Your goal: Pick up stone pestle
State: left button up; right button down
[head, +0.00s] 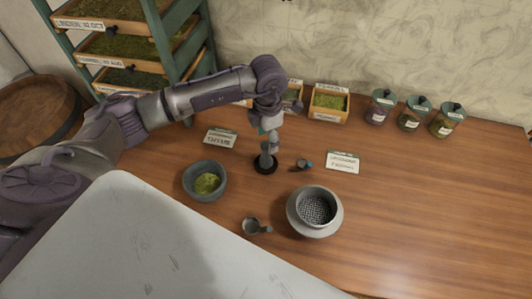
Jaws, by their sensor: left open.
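The stone pestle (265,160) is grey and stands upright on a small dark round base near the middle of the wooden table. My left gripper (269,137) points down directly above it, with its tips at the pestle's upper part. The gripper is open; at this size I cannot tell whether the fingers touch the pestle. The gripper and wrist hide the pestle's top. My right gripper is not in view.
A grey bowl of green powder (207,184) stands left of the pestle. A sieve pot (317,210), a small cup (252,226) and a small scoop (304,165) are close by. Label cards, herb boxes (328,103) and jars (411,114) are behind. The table's right side is clear.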

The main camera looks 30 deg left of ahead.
aim_at(267, 152)
pick_arm(q)
jog(key=shift+f, duration=0.25)
jog(key=shift+s+d+f+p, duration=0.1)
jog(key=shift+s+f+p, duration=0.15)
jog(key=shift+f+p, duration=0.25)
jog(key=shift+s+f+p, duration=0.2)
jog(key=shift+f+p, duration=0.2)
jog(key=shift+p, duration=0.2)
notch_tip(267, 152, down, 2)
jog(key=shift+s+f+p, duration=0.15)
jog(key=shift+p, duration=0.15)
jog(key=shift+f, duration=0.45)
jog(key=shift+c, duration=0.3)
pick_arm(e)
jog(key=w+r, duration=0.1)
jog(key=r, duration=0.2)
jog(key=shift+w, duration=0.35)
pick_arm(q)
grip_shut()
